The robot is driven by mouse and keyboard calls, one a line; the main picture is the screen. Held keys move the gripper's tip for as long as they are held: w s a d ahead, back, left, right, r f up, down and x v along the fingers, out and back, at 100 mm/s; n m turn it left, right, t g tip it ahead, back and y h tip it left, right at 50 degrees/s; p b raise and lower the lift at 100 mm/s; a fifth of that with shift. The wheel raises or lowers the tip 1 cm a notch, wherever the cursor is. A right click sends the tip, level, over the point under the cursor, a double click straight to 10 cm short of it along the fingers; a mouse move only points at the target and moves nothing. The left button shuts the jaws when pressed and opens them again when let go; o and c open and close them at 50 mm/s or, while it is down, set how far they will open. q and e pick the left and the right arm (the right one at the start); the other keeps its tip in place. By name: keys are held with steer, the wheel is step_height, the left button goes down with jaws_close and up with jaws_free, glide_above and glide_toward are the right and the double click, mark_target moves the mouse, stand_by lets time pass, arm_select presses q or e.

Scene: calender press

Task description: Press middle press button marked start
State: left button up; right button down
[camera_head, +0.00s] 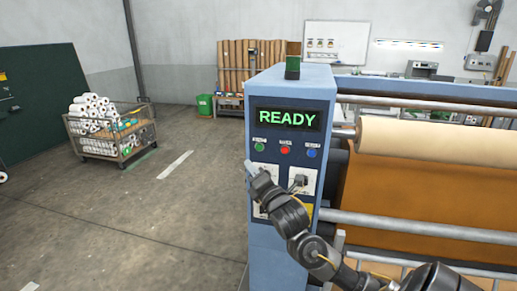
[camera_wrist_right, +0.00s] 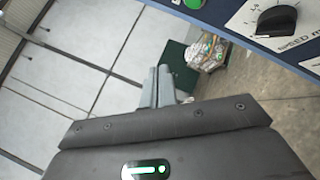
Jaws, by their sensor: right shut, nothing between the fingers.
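The press control cabinet (camera_head: 277,210) is blue, with a display (camera_head: 287,118) reading READY in green. Below it sit a green button (camera_head: 259,146), a red button (camera_head: 285,150) in the middle and a blue button (camera_head: 312,153). Their small labels are not legible. My right gripper (camera_head: 249,166) is in front of the panel's left edge, a little below the green button. Its fingers (camera_wrist_right: 160,86) are together and empty in the right wrist view. A green button (camera_wrist_right: 193,3) shows at that view's top edge, apart from the fingertips. My left gripper is not in view.
A black dial (camera_wrist_right: 277,20) sits on a white plate on the panel. Press rollers and brown sheet (camera_head: 420,190) extend to the right of the cabinet. A cart of white rolls (camera_head: 110,128) stands at left. The floor (camera_head: 150,215) left of the cabinet is clear.

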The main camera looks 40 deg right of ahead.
steer(key=shift+w+d, duration=0.1)
steer(key=shift+w+d, duration=0.8)
steer(key=shift+d, duration=0.4)
steer(key=shift+w+d, duration=0.8)
steer(key=shift+d, duration=0.35)
steer(key=shift+w+d, duration=0.8)
steer(key=shift+d, duration=0.4)
steer(key=shift+d, duration=0.1)
steer(key=shift+w+d, duration=0.25)
steer(key=shift+w, duration=0.05)
steer(key=shift+w+d, duration=0.2)
steer(key=shift+d, duration=0.1)
steer(key=shift+s+a, duration=0.1)
stand_by(0.3)
steer(key=shift+s+a, duration=0.4)
steer(key=shift+a, duration=0.15)
steer(key=shift+a, duration=0.1)
steer(key=shift+s+a, duration=0.7)
steer(key=shift+a, duration=0.3)
steer(key=shift+s+a, duration=0.7)
steer(key=shift+a, duration=0.25)
